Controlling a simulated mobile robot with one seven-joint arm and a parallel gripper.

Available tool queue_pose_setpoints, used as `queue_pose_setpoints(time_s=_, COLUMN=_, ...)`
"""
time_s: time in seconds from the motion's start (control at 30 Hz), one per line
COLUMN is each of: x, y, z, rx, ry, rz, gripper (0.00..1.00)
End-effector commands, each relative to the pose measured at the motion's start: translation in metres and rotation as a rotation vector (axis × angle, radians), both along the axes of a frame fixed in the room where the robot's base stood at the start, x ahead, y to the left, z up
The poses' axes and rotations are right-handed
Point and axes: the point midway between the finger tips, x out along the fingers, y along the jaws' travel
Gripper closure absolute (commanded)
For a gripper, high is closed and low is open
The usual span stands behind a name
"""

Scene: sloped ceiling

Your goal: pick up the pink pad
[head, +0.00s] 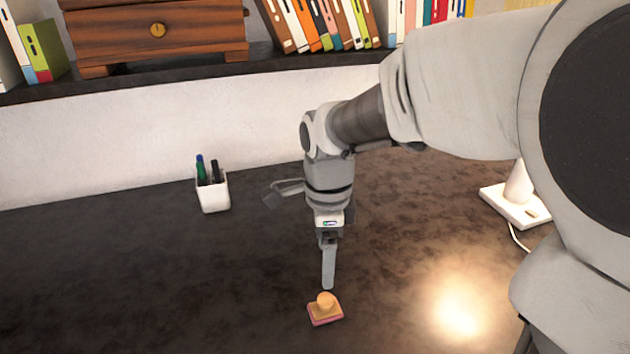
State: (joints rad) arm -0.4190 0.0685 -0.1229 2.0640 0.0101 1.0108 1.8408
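The pink pad (328,321) is a thin pink layer low on the dark desk, near the bottom middle of the head view. A tan block with a round knob (325,301) sits on top of it and hides most of its upper face. I cannot tell whether the two are joined. My gripper (328,284) points down just behind and above the knob, apparently apart from it. Its fingers line up in this view and look like one, so the opening between them is hidden.
A white cup with pens (213,194) stands at the left on the desk. A white lamp base (514,207) with a cord is at the right. A shelf (290,66) with books and a wooden drawer box (155,32) runs along the back. The desk around the pad is clear.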

Motion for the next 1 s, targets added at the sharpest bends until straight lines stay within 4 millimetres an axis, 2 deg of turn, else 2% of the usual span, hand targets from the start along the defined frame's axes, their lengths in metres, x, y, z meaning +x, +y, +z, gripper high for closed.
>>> queue_pose_setpoints(time_s=0.03, x=-0.001, y=0.000, z=-0.016, rx=-0.001, ry=0.004, rz=0.001, gripper=0.06)
queue_pose_setpoints(time_s=0.1, x=-0.001, y=0.000, z=-0.032, rx=-0.001, ry=0.004, rz=0.001, gripper=0.06)
queue_pose_setpoints(time_s=0.3, x=0.000, y=-0.001, z=-0.071, rx=-0.001, ry=0.002, rz=0.001, gripper=0.06)
queue_pose_setpoints(time_s=0.4, x=0.000, y=-0.001, z=-0.082, rx=-0.001, ry=0.000, rz=0.001, gripper=0.06)
queue_pose_setpoints(time_s=0.67, x=0.000, y=-0.001, z=-0.096, rx=0.000, ry=0.000, rz=0.002, gripper=0.06)
queue_pose_setpoints(time_s=0.9, x=0.002, y=-0.001, z=-0.132, rx=0.000, ry=0.002, rz=0.001, gripper=0.06)
queue_pose_setpoints(time_s=1.0, x=0.002, y=-0.001, z=-0.140, rx=0.000, ry=0.001, rz=0.001, gripper=0.06)
